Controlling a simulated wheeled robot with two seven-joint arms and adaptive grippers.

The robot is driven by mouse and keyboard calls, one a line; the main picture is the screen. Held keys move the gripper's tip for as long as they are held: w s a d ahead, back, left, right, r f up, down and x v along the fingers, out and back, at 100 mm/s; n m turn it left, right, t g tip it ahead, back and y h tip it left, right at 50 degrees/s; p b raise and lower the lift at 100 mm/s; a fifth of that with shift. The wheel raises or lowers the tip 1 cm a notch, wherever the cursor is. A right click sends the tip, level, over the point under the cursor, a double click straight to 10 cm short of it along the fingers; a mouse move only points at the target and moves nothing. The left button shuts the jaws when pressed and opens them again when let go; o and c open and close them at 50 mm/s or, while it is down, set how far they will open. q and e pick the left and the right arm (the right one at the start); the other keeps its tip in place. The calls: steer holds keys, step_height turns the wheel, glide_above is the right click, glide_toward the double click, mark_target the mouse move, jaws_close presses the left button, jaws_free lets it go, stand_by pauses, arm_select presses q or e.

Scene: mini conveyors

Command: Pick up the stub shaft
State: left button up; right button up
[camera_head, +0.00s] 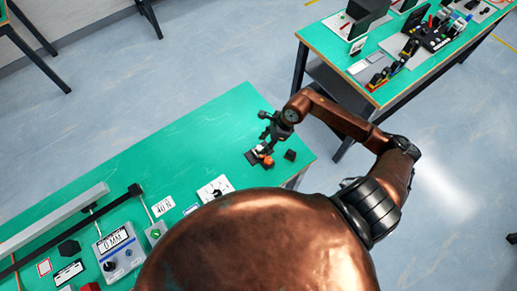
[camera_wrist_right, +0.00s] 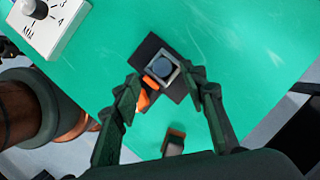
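What looks like the stub shaft (camera_wrist_right: 162,67) shows as a round grey-blue end inside a light-grey square piece. It stands on a black plate (camera_wrist_right: 146,50) on the green table; the plate also shows in the head view (camera_head: 250,159). Orange parts (camera_wrist_right: 149,83) lie beside it, and one shows in the head view (camera_head: 267,162). My right gripper (camera_wrist_right: 161,76) is open above the plate, with its fingertips on either side of the square piece; I cannot tell whether they touch it. In the head view the right gripper (camera_head: 268,133) partly hides the square piece. My left gripper is not in view.
A small dark block (camera_head: 290,155) stands to the right of the plate, near the table's edge. A conveyor (camera_head: 50,222), a gauge box (camera_head: 117,250) and cards occupy the lower left. The green table (camera_head: 190,140) is clear left of the plate. Another table (camera_head: 330,42) stands at upper right.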

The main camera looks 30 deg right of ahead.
mark_target(260, 147)
steer(key=x, duration=0.4)
steer(key=shift+w+d+f, duration=0.1)
steer(key=shift+w+f, duration=0.05)
steer(key=shift+f, duration=0.2)
steer(key=shift+c, duration=0.7)
jaws_close()
